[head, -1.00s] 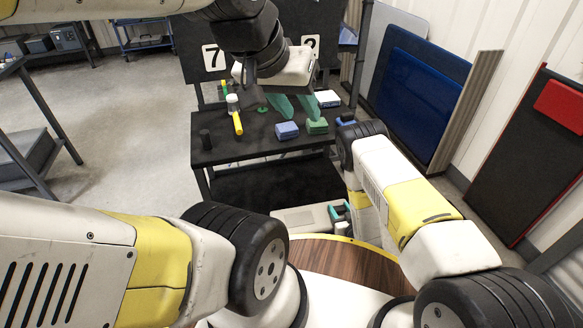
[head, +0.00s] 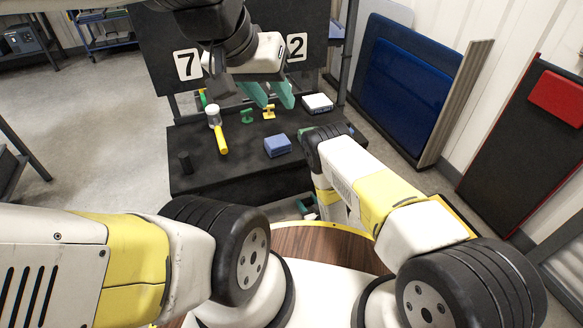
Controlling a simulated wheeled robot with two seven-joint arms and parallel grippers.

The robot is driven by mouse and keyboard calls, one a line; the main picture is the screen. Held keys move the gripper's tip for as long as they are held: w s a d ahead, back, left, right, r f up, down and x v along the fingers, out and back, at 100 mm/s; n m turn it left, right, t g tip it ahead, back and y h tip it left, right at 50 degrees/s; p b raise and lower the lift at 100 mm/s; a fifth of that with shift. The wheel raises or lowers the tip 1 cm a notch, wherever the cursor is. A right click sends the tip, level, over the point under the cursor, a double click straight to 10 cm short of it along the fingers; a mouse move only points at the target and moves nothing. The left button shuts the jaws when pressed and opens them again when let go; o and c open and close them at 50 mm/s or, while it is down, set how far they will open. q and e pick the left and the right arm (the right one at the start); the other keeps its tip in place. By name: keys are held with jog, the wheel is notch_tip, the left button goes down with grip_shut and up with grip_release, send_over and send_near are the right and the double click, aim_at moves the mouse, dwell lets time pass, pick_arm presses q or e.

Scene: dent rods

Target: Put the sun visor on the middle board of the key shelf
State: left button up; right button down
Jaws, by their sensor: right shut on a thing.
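My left gripper (head: 275,101) has its two teal fingers apart and looks open and empty. It hangs in front of the black panel, over the far part of the black workbench. My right gripper (head: 305,207) is low in front of the bench, largely hidden behind my own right arm; only bits of teal finger show. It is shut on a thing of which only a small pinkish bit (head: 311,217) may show. I cannot tell whether that is the sun visor. I cannot make out a key shelf with a middle board in this view.
The black workbench (head: 200,180) carries a yellow-handled tool (head: 221,138), a dark cylinder (head: 185,162), a blue box (head: 277,146) and a white box (head: 318,103). Blue boards (head: 410,95) lean on the right wall.

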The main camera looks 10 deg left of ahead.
jog(key=x, duration=0.4)
jog(key=a+r+x, duration=0.1)
jog(key=x, duration=0.3)
jog(key=r+x, duration=0.1)
jog(key=x, duration=0.3)
jog(key=shift+s+a+r, duration=0.1)
jog(key=shift+s+a, duration=0.05)
jog(key=shift+a, duration=0.3)
jog(key=shift+f, duration=1.75)
jog(key=c, duration=0.7)
grip_release()
jog(key=v, duration=1.2)
jog(key=shift+r, duration=0.1)
